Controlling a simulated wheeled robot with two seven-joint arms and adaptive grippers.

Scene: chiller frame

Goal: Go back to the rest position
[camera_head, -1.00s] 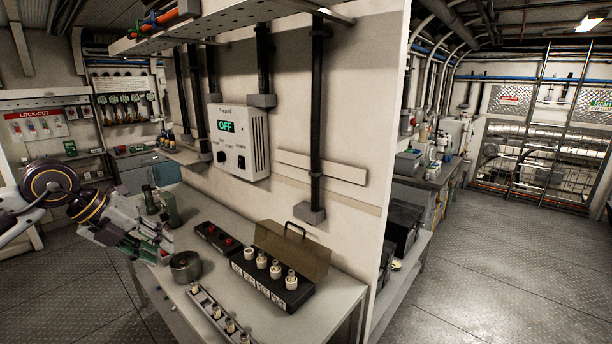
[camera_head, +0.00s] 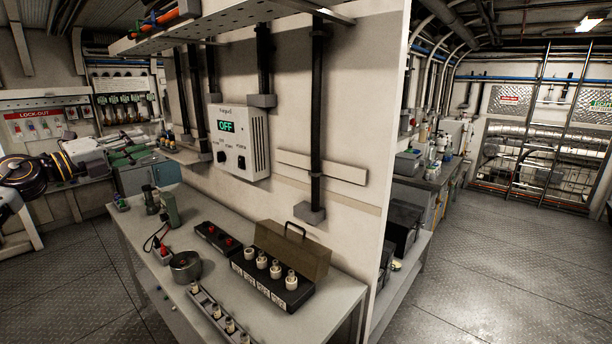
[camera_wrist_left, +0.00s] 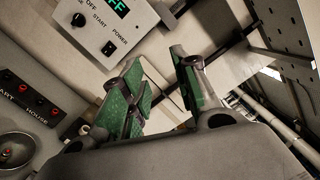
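My left gripper (camera_head: 138,148) is raised at the left of the head view, above the far left end of the workbench and apart from it. In the left wrist view its two green-padded fingers (camera_wrist_left: 160,82) stand apart with nothing between them. The gripper is open and empty. My right gripper and right arm are not in view.
A grey workbench (camera_head: 225,307) stands below, holding a round metal pot (camera_head: 185,266), a black box with red knobs (camera_head: 217,237) and an open case of white fittings (camera_head: 318,262). A control box (camera_head: 239,143) reading OFF hangs on the wall. Floor at left is clear.

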